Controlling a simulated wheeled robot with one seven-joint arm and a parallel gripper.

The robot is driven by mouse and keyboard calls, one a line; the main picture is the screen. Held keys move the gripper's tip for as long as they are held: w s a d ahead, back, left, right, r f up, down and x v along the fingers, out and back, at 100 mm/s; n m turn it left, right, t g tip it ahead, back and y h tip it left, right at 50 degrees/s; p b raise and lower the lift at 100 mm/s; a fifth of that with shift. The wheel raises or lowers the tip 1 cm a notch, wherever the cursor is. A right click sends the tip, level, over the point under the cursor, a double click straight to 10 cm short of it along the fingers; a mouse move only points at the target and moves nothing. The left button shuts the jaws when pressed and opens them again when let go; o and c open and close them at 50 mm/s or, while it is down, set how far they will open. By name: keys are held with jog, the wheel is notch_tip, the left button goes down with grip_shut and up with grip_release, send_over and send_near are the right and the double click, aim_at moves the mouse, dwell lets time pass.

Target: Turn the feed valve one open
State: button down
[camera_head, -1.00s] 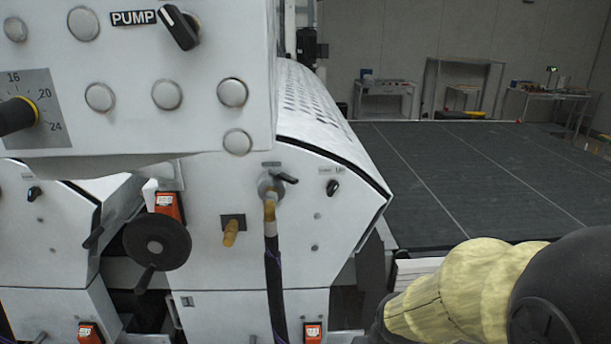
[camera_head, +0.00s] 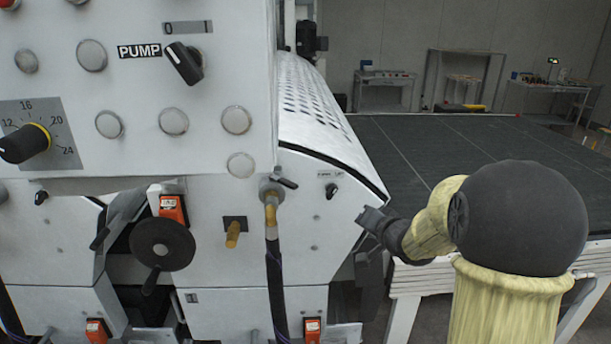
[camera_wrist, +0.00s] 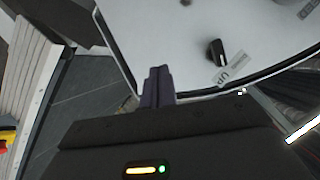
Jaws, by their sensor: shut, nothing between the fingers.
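A valve (camera_head: 272,188) with a small black lever (camera_head: 286,183) sits on the white machine's side panel. A brass fitting (camera_head: 270,214) and dark hose hang below it. No readable label shows which valve is feed valve one. The lever points right and slightly down. My gripper (camera_head: 366,217) is right of the valve, beside the panel's right edge, apart from the lever. In the wrist view its fingers (camera_wrist: 158,86) are together and empty, pointing toward the white panel. The valve is not clearly seen in the wrist view.
A small black knob (camera_head: 332,190) is on the panel between valve and gripper; the wrist view shows it (camera_wrist: 217,52) beside an "UP" label. A control box (camera_head: 200,150) with a PUMP switch (camera_head: 184,63) overhangs above left. A black handwheel (camera_head: 162,244) and brass stub (camera_head: 233,234) are left.

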aim_at(288, 183)
jog(key=a+r+g+y+p, duration=0.3)
jog(key=r+y, duration=0.6)
jog(key=y, duration=0.3)
jog(key=shift+w+g, duration=0.4)
jog(key=shift+a+p, duration=0.1)
jog(key=shift+p, duration=0.2)
jog(key=p+x, duration=0.2)
jog(key=x, duration=0.3)
jog(key=p+x, duration=0.2)
jog(key=x, duration=0.3)
jog(key=shift+r, duration=0.2)
jog(key=s+a+p, duration=0.1)
jog(key=s+a, duration=0.1)
jog(key=shift+s+a+f+p, duration=0.15)
jog(key=shift+s+a+p, duration=0.25)
jog(key=shift+m, duration=0.4)
